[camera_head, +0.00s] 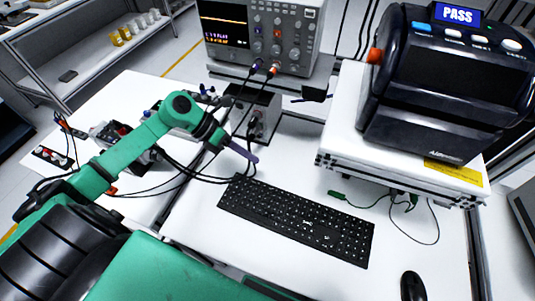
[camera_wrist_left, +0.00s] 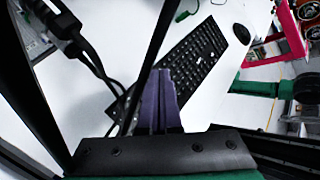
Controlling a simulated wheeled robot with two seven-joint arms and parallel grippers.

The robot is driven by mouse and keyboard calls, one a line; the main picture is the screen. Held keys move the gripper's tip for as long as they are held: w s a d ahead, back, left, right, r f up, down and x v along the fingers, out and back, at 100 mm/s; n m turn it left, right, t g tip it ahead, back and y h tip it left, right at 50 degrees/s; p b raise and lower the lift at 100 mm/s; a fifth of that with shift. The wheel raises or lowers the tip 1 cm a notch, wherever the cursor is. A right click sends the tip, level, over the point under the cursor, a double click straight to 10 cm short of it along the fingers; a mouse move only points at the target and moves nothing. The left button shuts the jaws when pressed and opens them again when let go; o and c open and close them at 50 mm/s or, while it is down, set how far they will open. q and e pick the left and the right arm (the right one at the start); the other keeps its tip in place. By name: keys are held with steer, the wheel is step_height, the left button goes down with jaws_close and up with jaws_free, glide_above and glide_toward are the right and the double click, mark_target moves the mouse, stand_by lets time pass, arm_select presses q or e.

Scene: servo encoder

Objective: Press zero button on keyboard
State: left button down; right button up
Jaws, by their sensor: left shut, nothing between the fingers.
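The black keyboard (camera_head: 297,220) lies on the white table, running from upper left to lower right. It also shows in the left wrist view (camera_wrist_left: 190,62). The key labels are too small to read, so I cannot pick out the zero button. My left gripper (camera_head: 254,158) is shut and empty, its purple fingers beyond the upper left end of the keyboard and apparently above table height. In the left wrist view the shut fingers (camera_wrist_left: 161,72) overlap the near part of the keyboard. My right gripper does not show in either view.
A black mouse (camera_head: 412,287) lies right of the keyboard. A black tester (camera_head: 447,85) showing PASS stands on a white platform behind it. An oscilloscope (camera_head: 262,35) stands at the back. Cables and a dark box (camera_head: 254,112) are near my left gripper. Bare table lies in front of the keyboard.

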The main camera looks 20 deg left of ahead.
mark_target(254, 182)
arm_select(q)
steer(key=f+b, duration=0.1)
steer(key=s+f+b, duration=0.1)
steer(key=f, duration=0.1)
steer(key=shift+s+f+b, duration=0.15)
steer(key=shift+f+b, duration=0.15)
steer(key=shift+b, duration=0.1)
steer(key=f+b, duration=0.1)
steer(key=f, duration=0.1)
steer(key=f+b, duration=0.1)
steer(key=shift+s+f+b, duration=0.2)
steer(key=shift+f+b, duration=0.15)
steer(key=shift+b, duration=0.05)
steer(key=shift+w+f+b, duration=0.15)
steer(key=shift+f+b, duration=0.2)
steer(key=shift+f, duration=0.1)
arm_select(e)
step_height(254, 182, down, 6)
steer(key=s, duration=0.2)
arm_select(q)
steer(key=shift+r, duration=0.1)
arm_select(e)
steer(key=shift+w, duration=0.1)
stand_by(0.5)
